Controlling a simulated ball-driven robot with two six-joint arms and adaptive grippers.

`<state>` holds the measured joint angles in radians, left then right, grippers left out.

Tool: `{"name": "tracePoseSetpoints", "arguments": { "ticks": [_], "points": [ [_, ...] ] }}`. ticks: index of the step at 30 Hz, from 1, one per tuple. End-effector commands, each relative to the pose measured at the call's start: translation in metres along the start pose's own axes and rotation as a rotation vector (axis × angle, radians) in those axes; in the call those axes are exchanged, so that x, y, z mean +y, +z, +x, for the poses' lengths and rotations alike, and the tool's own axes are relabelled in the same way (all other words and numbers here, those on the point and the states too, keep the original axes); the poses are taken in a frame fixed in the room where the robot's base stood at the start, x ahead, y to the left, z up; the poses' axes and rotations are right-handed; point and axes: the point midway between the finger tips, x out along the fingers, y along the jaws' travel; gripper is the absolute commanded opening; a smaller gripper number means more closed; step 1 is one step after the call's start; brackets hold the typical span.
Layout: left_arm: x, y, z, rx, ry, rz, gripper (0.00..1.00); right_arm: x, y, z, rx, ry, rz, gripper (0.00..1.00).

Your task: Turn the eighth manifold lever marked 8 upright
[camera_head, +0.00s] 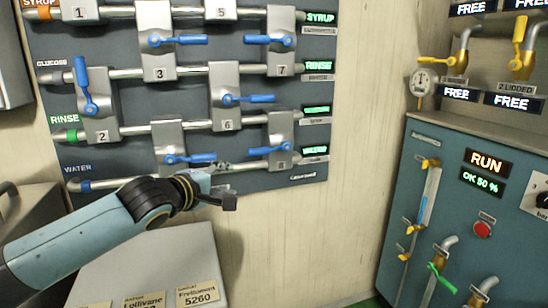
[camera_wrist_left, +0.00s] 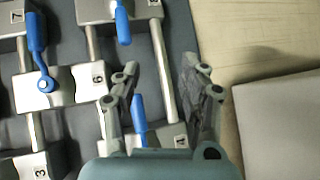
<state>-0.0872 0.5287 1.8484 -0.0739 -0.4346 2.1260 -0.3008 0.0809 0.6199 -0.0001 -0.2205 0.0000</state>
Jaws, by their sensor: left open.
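The lever marked 8 (camera_head: 264,151) is blue and lies almost level, pointing left from its grey block (camera_head: 281,128) at the panel's lower right. In the left wrist view its handle (camera_wrist_left: 123,22) shows at the top, beyond my fingers. My left gripper (camera_head: 226,185) is open and empty, below and left of lever 8. In the left wrist view the spread fingers (camera_wrist_left: 165,85) stand on either side of a pipe and of the blue lever of block 4 (camera_wrist_left: 139,122). The fingers appear apart from lever 8. My right gripper is not in view.
Block 6 (camera_head: 226,85) with its level blue lever (camera_head: 247,99) sits above and left of lever 8. The level lever of block 4 (camera_head: 195,158) is close above my left gripper. A pale labelled box (camera_head: 150,265) stands below my arm. Bare wall (camera_head: 365,150) is to the right.

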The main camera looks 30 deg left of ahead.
Motion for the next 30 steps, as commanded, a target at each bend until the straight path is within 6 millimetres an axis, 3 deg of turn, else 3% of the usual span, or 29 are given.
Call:
{"name": "tracePoseSetpoints", "arguments": {
  "ticks": [3, 6, 11, 22, 30],
  "points": [
    [0.032, -0.003, 0.006, -0.028, 0.078, -0.131, 0.43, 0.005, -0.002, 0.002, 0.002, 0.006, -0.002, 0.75],
    [0.043, -0.004, 0.009, -0.041, 0.105, -0.185, 0.43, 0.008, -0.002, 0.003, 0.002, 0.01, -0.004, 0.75],
    [0.045, -0.003, 0.027, -0.042, 0.111, -0.202, 0.43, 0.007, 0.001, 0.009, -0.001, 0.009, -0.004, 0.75],
    [0.05, -0.001, 0.097, -0.042, 0.106, -0.199, 0.43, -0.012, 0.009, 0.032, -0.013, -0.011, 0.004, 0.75],
    [0.055, 0.0, 0.115, -0.043, 0.106, -0.196, 0.43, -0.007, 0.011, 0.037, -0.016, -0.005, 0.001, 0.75]
  ]
}}
